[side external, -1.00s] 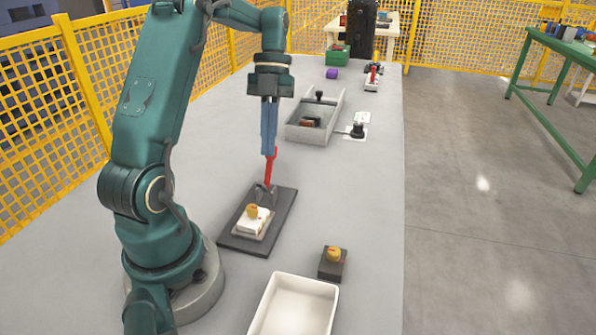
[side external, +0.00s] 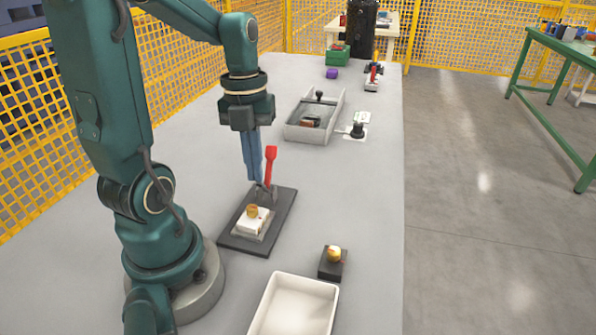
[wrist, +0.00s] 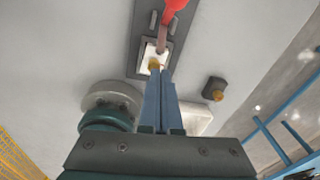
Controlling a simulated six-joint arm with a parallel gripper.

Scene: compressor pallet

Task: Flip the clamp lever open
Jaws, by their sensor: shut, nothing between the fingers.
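The clamp lever has a red handle (side external: 271,165) that stands nearly upright at the far end of a dark base plate (side external: 233,242). Its grey pivot bracket (side external: 265,193) sits at the foot of the handle. A white block (side external: 252,221) with an orange-yellow knob (side external: 252,211) lies on the plate. My gripper (side external: 258,182) points down, with its blue fingers shut and empty just left of the handle, low by the bracket. I cannot tell whether they touch it. In the wrist view the red handle (wrist: 173,8) shows at the top, beyond the fingertips (wrist: 161,74).
A white tray (side external: 262,318) stands at the front, with a small dark block bearing a yellow knob (side external: 334,254) behind it. A grey open box (side external: 293,132) and a black knob on a white plate (side external: 357,131) stand farther back. The table's right side is mostly clear.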

